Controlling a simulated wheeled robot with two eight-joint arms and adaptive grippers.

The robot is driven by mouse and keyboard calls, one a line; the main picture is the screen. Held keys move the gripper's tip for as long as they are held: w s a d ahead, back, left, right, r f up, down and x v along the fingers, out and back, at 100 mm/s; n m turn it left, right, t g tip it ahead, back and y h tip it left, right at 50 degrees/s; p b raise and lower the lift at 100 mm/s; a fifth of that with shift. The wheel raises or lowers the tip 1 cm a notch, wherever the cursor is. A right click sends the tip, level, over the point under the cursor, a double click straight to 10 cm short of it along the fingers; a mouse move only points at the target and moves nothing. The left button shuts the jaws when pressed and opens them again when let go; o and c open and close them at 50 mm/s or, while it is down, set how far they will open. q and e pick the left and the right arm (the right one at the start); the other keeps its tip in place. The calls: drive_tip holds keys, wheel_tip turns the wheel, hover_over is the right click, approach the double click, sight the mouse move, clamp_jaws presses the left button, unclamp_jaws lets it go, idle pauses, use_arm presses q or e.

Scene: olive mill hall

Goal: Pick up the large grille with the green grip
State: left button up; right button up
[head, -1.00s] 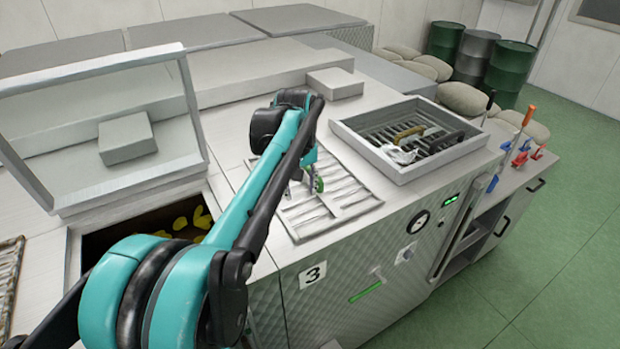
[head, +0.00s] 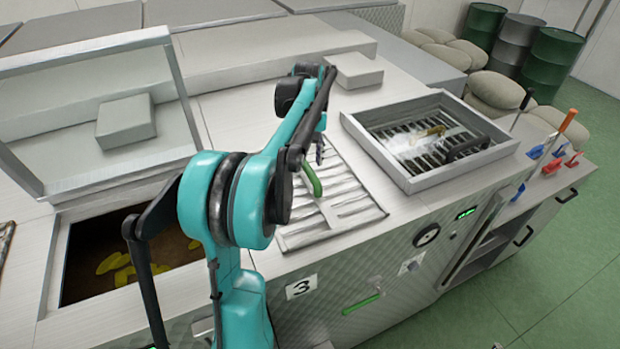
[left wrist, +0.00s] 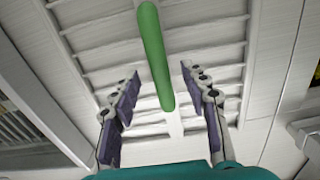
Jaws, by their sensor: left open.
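The large grille (head: 352,208), a pale slatted frame, lies flat on the light machine top. Its green grip (head: 312,179) stands up from it, partly hidden by my left arm. My left gripper (head: 313,157) is at the grip, partly hidden by its own arm in the head view. In the left wrist view, the green grip (left wrist: 155,55) runs between the two spread fingers of the gripper (left wrist: 160,80), with space on both sides. The slats of the grille (left wrist: 95,40) show beneath. My right gripper is not in view.
A grey tray (head: 378,156) with another dark grille stands right of the large grille. A grey block (head: 354,71) sits behind. On the left, an open hatch (head: 55,262) with yellow pieces inside has a raised lid. Upright tools (head: 567,121) stand at the right.

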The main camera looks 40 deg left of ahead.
sight(308, 167)
use_arm(q)
wheel_tip(308, 167, down, 5)
drive_tip(key=shift+w+a+p, duration=0.15)
drive_tip(key=shift+p, duration=0.15)
clamp_jaws()
drive_tip(key=shift+r, duration=0.1)
